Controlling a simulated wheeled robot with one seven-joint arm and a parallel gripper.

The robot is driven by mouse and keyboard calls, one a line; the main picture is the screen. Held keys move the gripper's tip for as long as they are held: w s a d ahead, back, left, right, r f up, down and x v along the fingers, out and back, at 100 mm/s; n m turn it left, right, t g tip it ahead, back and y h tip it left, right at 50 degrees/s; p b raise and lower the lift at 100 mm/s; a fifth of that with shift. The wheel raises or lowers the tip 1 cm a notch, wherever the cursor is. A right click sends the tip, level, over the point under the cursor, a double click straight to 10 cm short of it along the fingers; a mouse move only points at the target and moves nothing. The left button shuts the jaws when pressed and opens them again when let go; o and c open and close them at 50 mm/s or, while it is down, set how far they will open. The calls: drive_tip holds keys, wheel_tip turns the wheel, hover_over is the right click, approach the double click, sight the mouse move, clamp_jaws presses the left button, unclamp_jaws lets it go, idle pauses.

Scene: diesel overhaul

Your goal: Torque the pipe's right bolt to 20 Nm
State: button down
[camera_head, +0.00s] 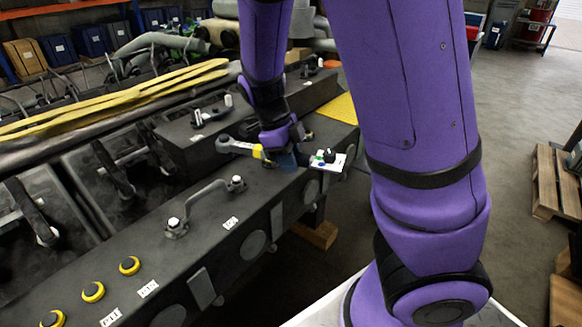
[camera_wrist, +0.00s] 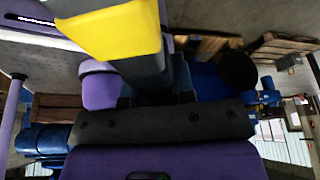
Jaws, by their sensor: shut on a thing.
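My gripper (camera_head: 282,157) is shut on a torque wrench and holds it above the engine block's dark top. The wrench's grey ring head (camera_head: 224,144) points left, with a yellow band (camera_head: 258,151) beside the jaws. In the wrist view, a yellow and dark grey tool part (camera_wrist: 108,36) fills the top. The grey pipe (camera_head: 207,196) lies nearer on the block, with its left bolt (camera_head: 174,223) and right bolt (camera_head: 237,181). The ring head is apart from both bolts.
Yellow-ringed plugs (camera_head: 129,265) sit at the block's near left. Black handles (camera_head: 115,170) and another small pipe (camera_head: 212,110) are on the block. Long yellow bars (camera_head: 120,95) lie behind. A wooden pallet (camera_head: 556,182) stands on the floor at right.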

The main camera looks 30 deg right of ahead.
drive_tip(key=s+a, duration=0.1)
drive_tip(key=s, duration=0.6)
idle(0.5)
